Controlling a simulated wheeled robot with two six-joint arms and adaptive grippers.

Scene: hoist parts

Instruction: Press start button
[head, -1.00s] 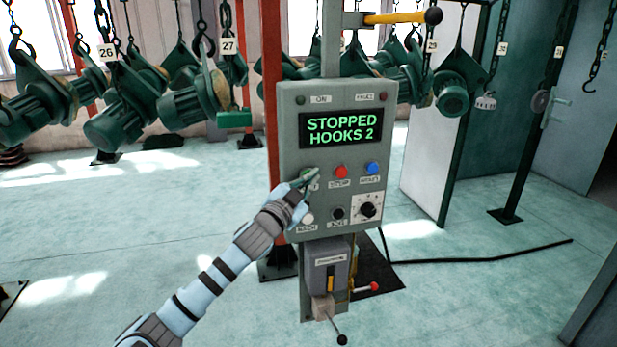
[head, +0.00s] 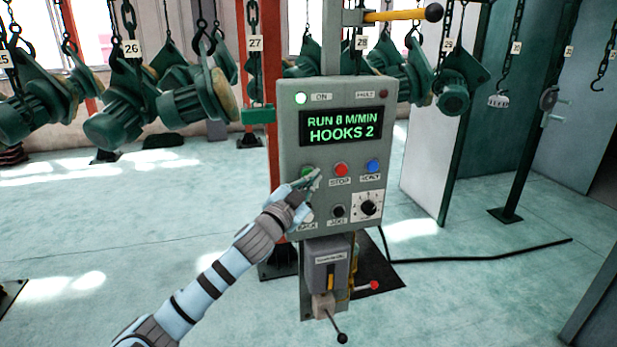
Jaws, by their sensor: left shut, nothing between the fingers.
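The grey control panel (head: 290,140) stands upright on a post. Its display (head: 341,128) reads "RUN 8 M/MIN HOOKS 2". The ON lamp (head: 301,98) at its top left is lit white. The green start button (head: 307,171) is at the left of the upper button row, partly hidden by my left gripper (head: 314,178). The left gripper is shut and empty, its fingertips at or just in front of the button; I cannot tell whether they touch it. The red stop button (head: 341,169) and blue button (head: 373,167) are to the right. My right gripper is not in view.
Green hoist parts (head: 127,112) hang from numbered chain hooks behind the panel. A yellow lever (head: 395,16) with a black knob juts out above the panel. A grey box (head: 327,265) with a small lever sits below.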

